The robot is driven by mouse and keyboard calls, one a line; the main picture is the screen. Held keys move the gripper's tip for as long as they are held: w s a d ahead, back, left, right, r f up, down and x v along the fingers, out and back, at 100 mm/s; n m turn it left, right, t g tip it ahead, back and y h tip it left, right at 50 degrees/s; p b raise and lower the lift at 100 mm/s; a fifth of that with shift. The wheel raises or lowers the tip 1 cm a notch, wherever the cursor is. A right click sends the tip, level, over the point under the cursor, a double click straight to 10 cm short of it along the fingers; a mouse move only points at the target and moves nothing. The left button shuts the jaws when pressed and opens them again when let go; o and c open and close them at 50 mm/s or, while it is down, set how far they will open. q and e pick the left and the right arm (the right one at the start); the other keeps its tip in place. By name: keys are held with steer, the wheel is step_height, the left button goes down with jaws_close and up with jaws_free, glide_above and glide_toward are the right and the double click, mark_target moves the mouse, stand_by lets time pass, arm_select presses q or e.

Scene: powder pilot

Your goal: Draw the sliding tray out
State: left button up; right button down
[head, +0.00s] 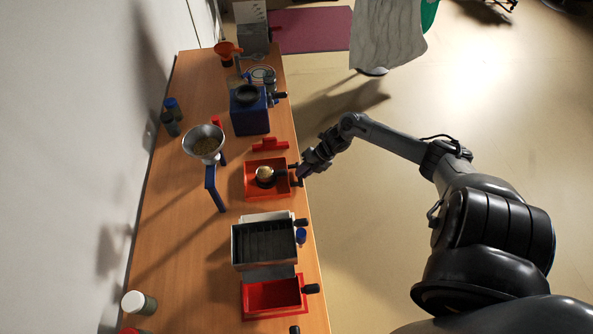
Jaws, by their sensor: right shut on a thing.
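An orange-red sliding tray (250,186) sits on the wooden table near its right edge. A small round vessel with tan contents (265,173) stands inside it on a dark ring. My right gripper (302,172) reaches in from the right and is shut at the tray's right side, on what looks like its dark handle (296,181). The fingers largely hide the handle and the grip point. My left gripper is not in view.
A silver funnel of powder (204,132) on a blue stand (211,180) is left of the tray. A blue machine (250,121) stands behind. A grey slotted box (264,243) and another red tray (272,294) are in front.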

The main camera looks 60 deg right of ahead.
steer(key=shift+s+d, duration=0.1)
steer(key=c, duration=1.3)
jaws_free()
steer(key=shift+c, duration=0.2)
steer(key=shift+s+r, duration=0.1)
steer(key=p+v, duration=0.3)
steer(key=v, duration=0.7)
steer(key=shift+r, duration=0.25)
steer(key=shift+s+d, duration=0.1)
